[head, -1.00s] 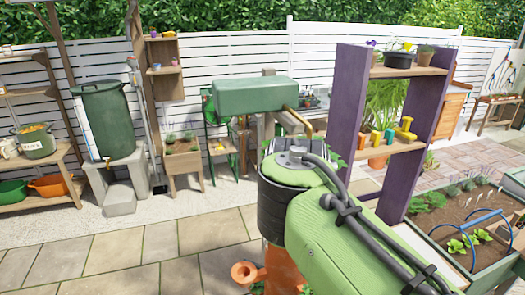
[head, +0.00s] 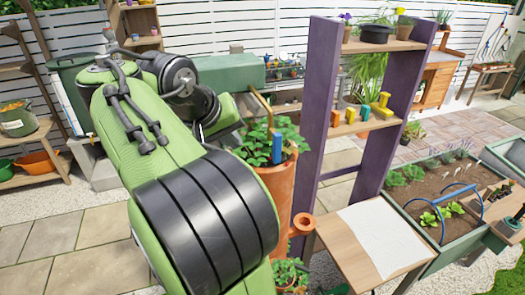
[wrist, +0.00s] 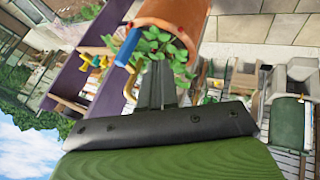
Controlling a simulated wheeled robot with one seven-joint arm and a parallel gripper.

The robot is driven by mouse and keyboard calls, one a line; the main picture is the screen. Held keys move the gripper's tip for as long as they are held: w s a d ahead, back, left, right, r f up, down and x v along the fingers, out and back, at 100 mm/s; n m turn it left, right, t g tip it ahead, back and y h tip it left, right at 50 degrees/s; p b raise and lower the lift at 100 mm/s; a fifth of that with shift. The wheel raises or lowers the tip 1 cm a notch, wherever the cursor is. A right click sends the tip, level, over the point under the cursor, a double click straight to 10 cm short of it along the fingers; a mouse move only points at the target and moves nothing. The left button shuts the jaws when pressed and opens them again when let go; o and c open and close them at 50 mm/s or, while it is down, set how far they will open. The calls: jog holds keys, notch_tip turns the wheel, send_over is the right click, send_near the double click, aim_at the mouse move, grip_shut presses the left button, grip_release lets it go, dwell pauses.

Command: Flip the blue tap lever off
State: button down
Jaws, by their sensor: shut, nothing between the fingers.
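The blue tap lever cannot be made out in either view. The green water barrel (head: 77,74) stands at the left by the fence in the head view, largely hidden behind my arm, with its tap area covered. The barrel also shows upside down at the right of the wrist view (wrist: 289,122), on its grey stand. My gripper (wrist: 157,84) is shut and empty in the wrist view, its dark fingers in front of strawberry-like leaves. It is well apart from the barrel in that picture. In the head view my arm hides the gripper.
A terracotta planter (head: 278,190) with leaves and an upright blue piece (head: 277,148) stands close to my arm. A purple shelf (head: 319,110) and a wooden table (head: 340,262) are to the right. Paving at lower left is open.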

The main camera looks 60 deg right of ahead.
aim_at(274, 144)
jog(key=s+d+f+b, duration=0.3)
jog(key=d+f+b, duration=0.1)
jog(key=d+f, duration=0.3)
jog(key=shift+s+d+f, duration=0.25)
jog(key=shift+d, duration=0.4)
jog(key=shift+d, duration=0.1)
